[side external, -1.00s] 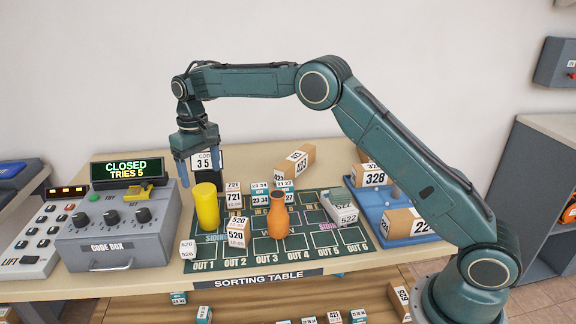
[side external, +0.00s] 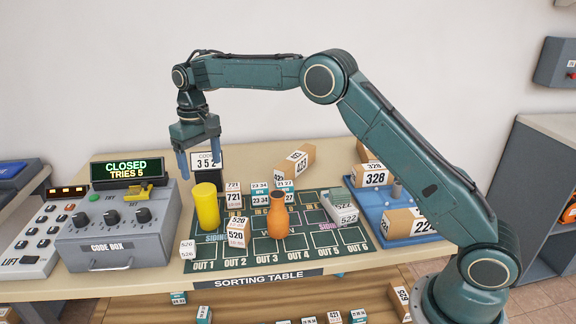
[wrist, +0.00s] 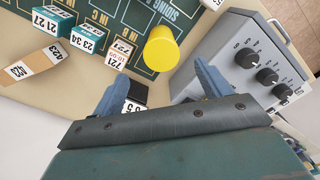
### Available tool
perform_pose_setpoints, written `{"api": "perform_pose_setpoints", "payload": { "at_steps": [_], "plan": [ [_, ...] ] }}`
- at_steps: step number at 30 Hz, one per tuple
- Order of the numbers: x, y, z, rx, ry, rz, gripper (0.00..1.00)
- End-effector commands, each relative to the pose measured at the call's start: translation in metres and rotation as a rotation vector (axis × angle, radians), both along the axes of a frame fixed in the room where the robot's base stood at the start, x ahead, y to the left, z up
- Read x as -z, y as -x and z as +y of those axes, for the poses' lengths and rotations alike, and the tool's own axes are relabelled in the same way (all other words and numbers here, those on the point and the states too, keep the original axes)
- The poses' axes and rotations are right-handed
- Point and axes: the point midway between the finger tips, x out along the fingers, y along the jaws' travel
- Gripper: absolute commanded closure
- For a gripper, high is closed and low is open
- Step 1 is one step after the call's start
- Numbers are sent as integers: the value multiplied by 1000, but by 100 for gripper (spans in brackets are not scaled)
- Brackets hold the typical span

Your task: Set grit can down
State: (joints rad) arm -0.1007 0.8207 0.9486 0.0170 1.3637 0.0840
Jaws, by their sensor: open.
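A plain yellow can (side external: 206,208), which I take to be the grit can, stands upright on the left part of the green sorting mat (side external: 290,257). My gripper (side external: 201,166) is open and empty, above and behind the can, in front of the small code sign (side external: 210,160). The wrist view shows the yellow can (wrist: 161,49) ahead of my two spread fingers (wrist: 160,75), apart from them. An orange bottle (side external: 277,216) stands upright near the middle of the mat.
A numbered parcel 520 (side external: 237,233) stands right beside the can. The code box (side external: 115,233) with knobs is at left. Several small parcels (side external: 260,195) stand behind. A blue tray (side external: 378,217) with parcels is at right.

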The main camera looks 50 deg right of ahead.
Motion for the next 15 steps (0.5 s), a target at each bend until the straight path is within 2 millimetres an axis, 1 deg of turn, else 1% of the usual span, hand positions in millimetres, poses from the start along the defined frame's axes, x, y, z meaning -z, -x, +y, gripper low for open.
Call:
{"api": "perform_pose_setpoints", "payload": {
  "at_steps": [5,8,15],
  "plan": [
    [-26,15,-5,1,-3,-29,23],
    [-46,30,-9,1,-4,-51,23],
    [-90,75,-20,1,-8,-110,23]
  ]
}}
